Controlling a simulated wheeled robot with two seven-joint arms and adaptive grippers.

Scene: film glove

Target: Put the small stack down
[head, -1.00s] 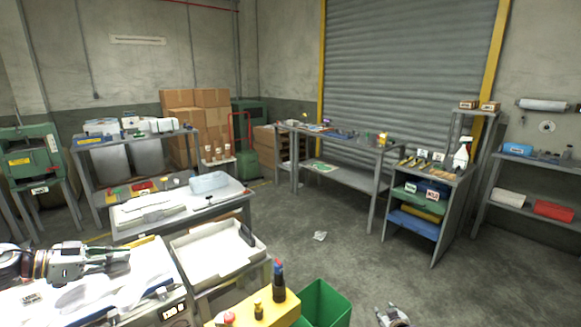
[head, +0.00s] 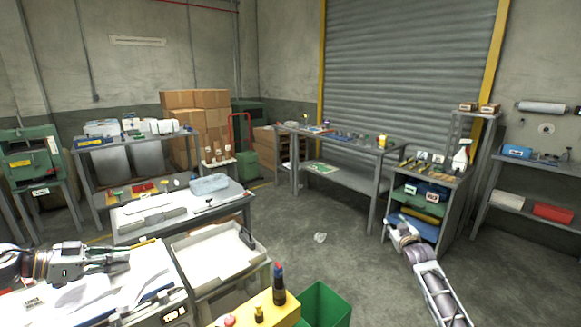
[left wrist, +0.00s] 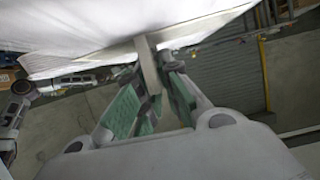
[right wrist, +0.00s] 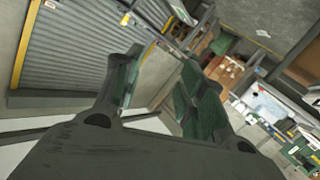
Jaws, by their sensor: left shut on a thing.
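My left gripper (head: 122,258) is over the white-topped bench at the lower left in the head view. In the left wrist view its fingers (left wrist: 152,95) close on a thin pale strip (left wrist: 148,62), which meets the edge of a wide white sheet or stack (left wrist: 85,35). I cannot tell whether strip and sheet are one piece. White sheets (head: 85,292) lie below the gripper in the head view; I cannot single out the small stack there. My right gripper (head: 400,226) reaches toward the grey shelf unit. In the right wrist view (right wrist: 155,85) it is open and empty.
A white tray (head: 215,252) stands right of the bench. A yellow block (head: 262,308) with a dark bottle (head: 279,284) and a green bin (head: 325,303) are at the bottom centre. A grey shelf unit (head: 455,185) stands at the right.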

